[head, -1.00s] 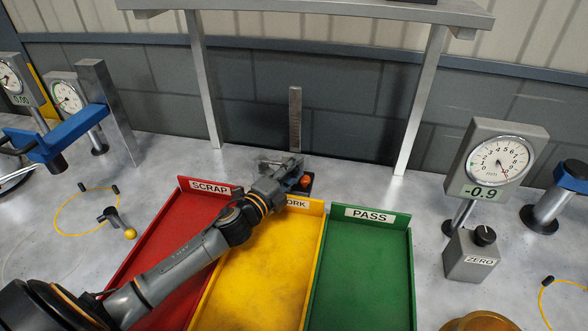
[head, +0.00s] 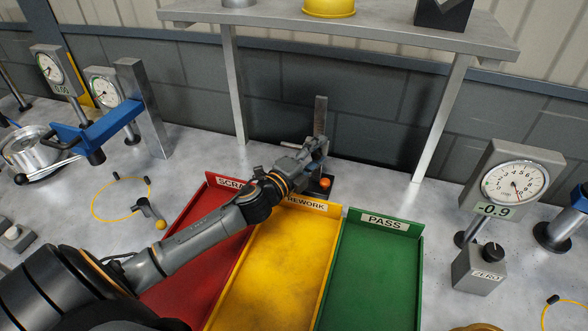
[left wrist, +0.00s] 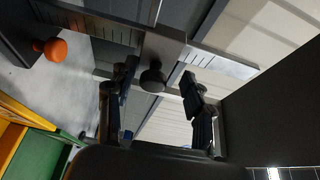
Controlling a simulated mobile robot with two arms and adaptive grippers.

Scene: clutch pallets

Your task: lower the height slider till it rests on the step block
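The height gauge stands behind the trays. Its upright scale (head: 320,115) and dark base with an orange knob (head: 325,183) show in the head view. The slider (left wrist: 165,45) is a grey block on the scale in the left wrist view, with a round black knob (left wrist: 152,80). My left gripper (head: 316,149) is at the scale, above the base. In the left wrist view its open fingers (left wrist: 158,84) stand either side of the black knob, with gaps showing. My gripper hides the slider in the head view. I cannot pick out the step block. My right gripper is out of view.
Red (head: 192,262), yellow (head: 272,262) and green (head: 372,270) trays lie in front of the gauge. A shelf (head: 345,38) on metal legs spans above it. A dial reading -0.9 (head: 515,182) and a ZERO box (head: 478,270) stand right.

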